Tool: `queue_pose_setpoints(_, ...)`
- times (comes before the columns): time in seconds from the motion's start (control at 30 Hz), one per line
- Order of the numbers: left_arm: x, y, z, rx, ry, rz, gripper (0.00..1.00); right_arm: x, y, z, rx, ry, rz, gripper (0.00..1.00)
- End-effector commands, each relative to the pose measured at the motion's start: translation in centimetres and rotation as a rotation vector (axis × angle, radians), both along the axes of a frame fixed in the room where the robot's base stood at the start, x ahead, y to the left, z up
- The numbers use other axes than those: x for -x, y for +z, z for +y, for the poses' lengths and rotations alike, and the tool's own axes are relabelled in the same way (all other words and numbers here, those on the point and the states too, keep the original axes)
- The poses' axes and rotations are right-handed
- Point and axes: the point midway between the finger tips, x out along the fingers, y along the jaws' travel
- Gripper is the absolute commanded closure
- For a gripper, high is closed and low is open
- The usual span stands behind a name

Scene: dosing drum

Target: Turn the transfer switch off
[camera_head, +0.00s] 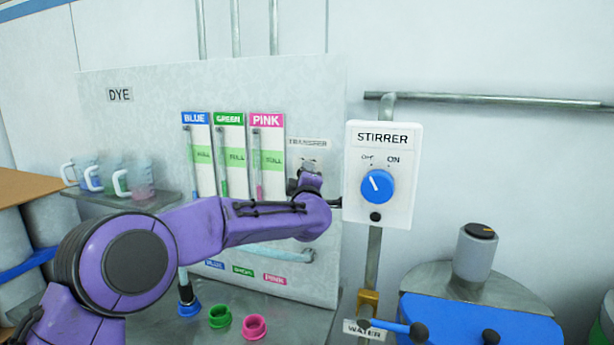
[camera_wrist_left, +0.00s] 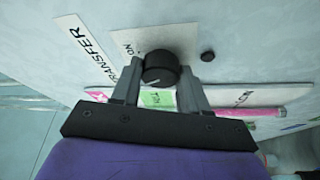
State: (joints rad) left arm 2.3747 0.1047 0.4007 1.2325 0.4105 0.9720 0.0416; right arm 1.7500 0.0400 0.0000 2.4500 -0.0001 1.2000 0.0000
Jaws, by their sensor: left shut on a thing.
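The transfer switch is a black round knob (camera_wrist_left: 161,66) on a pale plate (camera_wrist_left: 176,38) on the dye panel, under a TRANSFER label (camera_head: 309,143). My left gripper (camera_wrist_left: 161,78) is shut on the knob, with one finger on each side of it. In the head view my left gripper (camera_head: 306,183) is at the switch, and my purple arm and wrist hide most of the knob. An ON mark shows beside the knob in the wrist view; the knob's exact setting cannot be read. My right gripper is in neither view.
The STIRRER box (camera_head: 383,174) with a blue knob stands just right of my gripper. BLUE, GREEN and PINK gauges (camera_head: 233,155) are on the panel to the left. Jugs stand on a shelf (camera_head: 129,200) at left. Coloured rings (camera_head: 220,316) lie below my arm.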

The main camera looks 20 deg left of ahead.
Motion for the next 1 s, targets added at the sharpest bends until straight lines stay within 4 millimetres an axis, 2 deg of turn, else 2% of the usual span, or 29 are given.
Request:
queue_pose_setpoints(0.3, -0.01, -0.01, -0.11, 0.082, -0.002, 0.004, 0.86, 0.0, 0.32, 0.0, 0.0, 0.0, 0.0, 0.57)
queue_pose_setpoints(0.73, 0.01, 0.0, -0.1, 0.093, -0.001, 0.004, 0.86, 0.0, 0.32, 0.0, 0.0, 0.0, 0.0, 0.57)
queue_pose_setpoints(0.77, 0.01, 0.0, -0.1, 0.093, -0.001, 0.004, 0.53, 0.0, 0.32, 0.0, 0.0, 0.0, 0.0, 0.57)
queue_pose_setpoints(0.83, 0.0, 0.0, -0.09, 0.092, -0.001, 0.004, 0.3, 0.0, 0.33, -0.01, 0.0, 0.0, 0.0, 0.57)
queue_pose_setpoints(1.0, 0.01, 0.03, -0.04, 0.092, 0.0, 0.003, 0.3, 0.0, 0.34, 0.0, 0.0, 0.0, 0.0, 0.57)
